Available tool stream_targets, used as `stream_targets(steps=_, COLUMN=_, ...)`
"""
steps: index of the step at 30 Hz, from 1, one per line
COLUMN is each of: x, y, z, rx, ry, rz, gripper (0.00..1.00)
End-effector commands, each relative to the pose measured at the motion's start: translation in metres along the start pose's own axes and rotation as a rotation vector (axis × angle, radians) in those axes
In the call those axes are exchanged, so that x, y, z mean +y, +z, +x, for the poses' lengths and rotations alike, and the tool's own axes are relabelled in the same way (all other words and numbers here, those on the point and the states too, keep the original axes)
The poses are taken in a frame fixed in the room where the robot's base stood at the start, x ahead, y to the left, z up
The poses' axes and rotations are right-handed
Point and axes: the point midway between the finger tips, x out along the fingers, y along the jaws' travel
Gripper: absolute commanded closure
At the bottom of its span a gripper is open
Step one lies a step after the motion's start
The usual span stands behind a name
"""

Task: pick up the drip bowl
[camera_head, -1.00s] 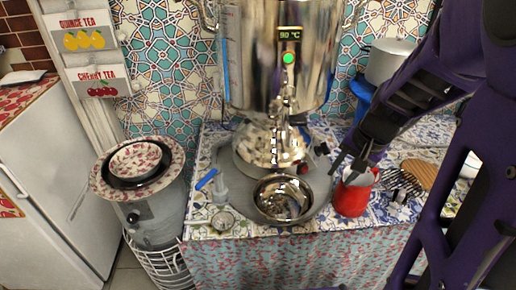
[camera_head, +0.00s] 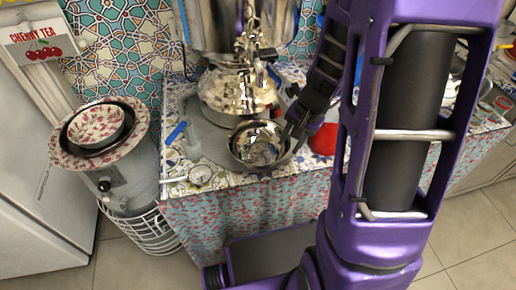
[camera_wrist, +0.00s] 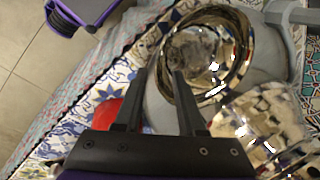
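My gripper (camera_head: 293,136) is at the bowl's right edge in the head view. In the wrist view my gripper (camera_wrist: 159,72) is open and empty, its fingers pointing at the bowl. One fingertip appears outside the rim and the other over it, with the rim between them in the picture. Whether they touch the bowl or how high they are, I cannot tell.
A red container (camera_head: 324,140) stands right of the bowl, partly hidden by my arm. A patterned bowl (camera_head: 96,127) sits on a stand further left. The samovar is close behind.

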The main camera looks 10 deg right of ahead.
Motion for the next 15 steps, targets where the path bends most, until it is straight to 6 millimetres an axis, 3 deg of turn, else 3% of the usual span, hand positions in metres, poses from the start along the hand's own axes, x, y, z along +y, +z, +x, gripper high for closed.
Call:
stream_targets(steps=5, x=0.001, y=-0.001, z=0.012, rx=-0.001, ry=0.001, rz=0.002, gripper=0.61)
stream_targets(steps=15, x=0.002, y=-0.004, z=0.057, rx=-0.001, ry=0.001, rz=0.001, gripper=0.61)
